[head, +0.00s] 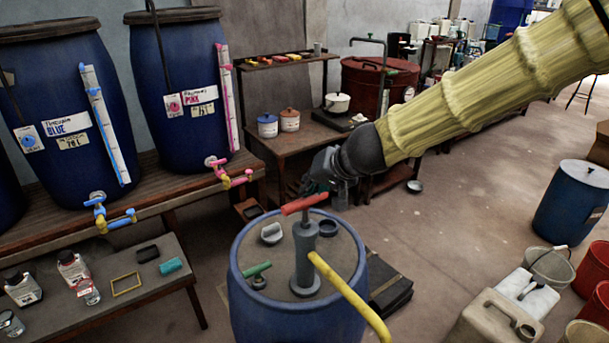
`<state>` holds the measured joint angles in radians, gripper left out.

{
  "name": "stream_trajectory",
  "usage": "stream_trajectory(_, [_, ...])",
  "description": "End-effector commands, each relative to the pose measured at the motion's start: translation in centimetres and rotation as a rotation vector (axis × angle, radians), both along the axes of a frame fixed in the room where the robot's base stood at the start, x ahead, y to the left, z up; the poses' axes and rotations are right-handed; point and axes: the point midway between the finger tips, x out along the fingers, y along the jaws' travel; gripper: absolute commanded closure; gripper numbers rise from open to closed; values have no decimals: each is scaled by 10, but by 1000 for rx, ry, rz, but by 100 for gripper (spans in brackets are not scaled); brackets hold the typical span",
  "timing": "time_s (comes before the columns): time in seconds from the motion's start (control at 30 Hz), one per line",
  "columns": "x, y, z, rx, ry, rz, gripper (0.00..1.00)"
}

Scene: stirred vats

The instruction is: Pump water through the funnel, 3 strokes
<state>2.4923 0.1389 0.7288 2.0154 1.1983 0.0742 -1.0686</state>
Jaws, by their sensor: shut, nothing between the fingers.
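A blue drum (262,318) stands in front of me at the bottom centre. A grey hand pump (305,262) rises upright from its lid, with a red crossbar handle (304,204) on top. A yellow spout (350,297) slopes from the pump down to the lower right and leaves the bottom edge. My gripper (312,186) is shut and empty, just above and beyond the red handle in the picture; the gap in depth is hard to judge. The dark wrist partly hides the fingers. I cannot make out a funnel or where the spout ends.
The lid also bears a green-handled fitting (256,270), a grey cap (271,234) and a dark round opening (328,228). A bench with bottles (72,268) stands left, under blue vats (68,110). Jerrycans (500,318) and buckets (550,265) stand right. The floor between is mostly clear.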

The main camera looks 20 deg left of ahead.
Motion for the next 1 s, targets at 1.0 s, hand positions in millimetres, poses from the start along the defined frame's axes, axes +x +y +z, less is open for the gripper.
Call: stream_trajectory(1.0, [0,0,42,0,0,0,100])
